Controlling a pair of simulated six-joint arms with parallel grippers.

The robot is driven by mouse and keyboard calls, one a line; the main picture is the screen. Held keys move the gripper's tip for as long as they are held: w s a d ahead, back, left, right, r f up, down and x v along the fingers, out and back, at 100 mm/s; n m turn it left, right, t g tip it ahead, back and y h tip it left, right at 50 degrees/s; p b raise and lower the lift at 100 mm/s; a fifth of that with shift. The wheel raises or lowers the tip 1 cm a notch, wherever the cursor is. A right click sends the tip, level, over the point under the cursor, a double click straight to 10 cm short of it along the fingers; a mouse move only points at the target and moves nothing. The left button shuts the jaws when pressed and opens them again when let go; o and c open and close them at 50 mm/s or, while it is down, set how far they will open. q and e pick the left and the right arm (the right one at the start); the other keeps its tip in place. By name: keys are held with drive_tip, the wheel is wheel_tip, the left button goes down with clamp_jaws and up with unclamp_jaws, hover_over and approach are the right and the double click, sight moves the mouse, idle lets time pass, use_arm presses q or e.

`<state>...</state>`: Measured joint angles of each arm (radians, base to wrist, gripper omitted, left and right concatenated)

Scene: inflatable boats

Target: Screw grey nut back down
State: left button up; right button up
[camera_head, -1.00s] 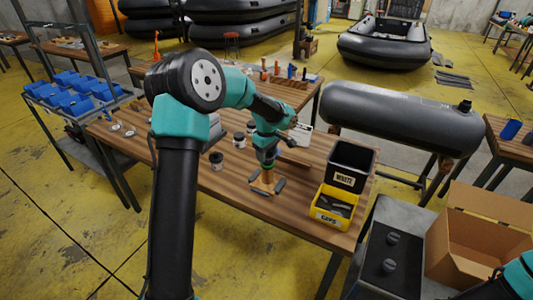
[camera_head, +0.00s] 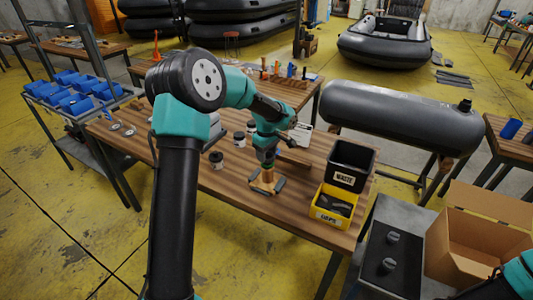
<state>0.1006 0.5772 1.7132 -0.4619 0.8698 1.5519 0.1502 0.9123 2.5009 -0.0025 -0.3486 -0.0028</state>
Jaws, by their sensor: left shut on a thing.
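My left gripper (camera_head: 267,181) points straight down at the front middle of the wooden workbench (camera_head: 220,180). It is shut on a small part low over the bench top, with tan and dark grey pieces showing around the fingertips. The fingers and the small scale hide that part, so I cannot make out the grey nut or its thread. Only a teal and black piece of my right arm shows at the bottom right corner, and its gripper is out of view.
A black waste bin (camera_head: 352,155) and a yellow bin (camera_head: 332,200) of dark parts stand right of the gripper. Small jars (camera_head: 216,157) stand behind it to the left. A grey cylindrical tank (camera_head: 400,118) lies beyond the bench. An open cardboard box (camera_head: 480,235) is at the right.

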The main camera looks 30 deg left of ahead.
use_arm(q)
drive_tip(key=shift+f, duration=0.6)
idle(1.6)
drive_tip(key=m, duration=0.5)
drive_tip(key=shift+w+m, duration=0.1)
drive_tip(key=shift+m, duration=0.2)
idle(0.3)
drive_tip(key=m, duration=0.5)
drive_tip(key=shift+w+d, duration=0.1)
drive_tip(key=shift+d, duration=0.05)
drive_tip(key=shift+m, duration=0.4)
drive_tip(key=m, duration=0.5)
drive_tip(key=shift+d+m, duration=0.15)
drive_tip(key=shift+m, duration=0.25)
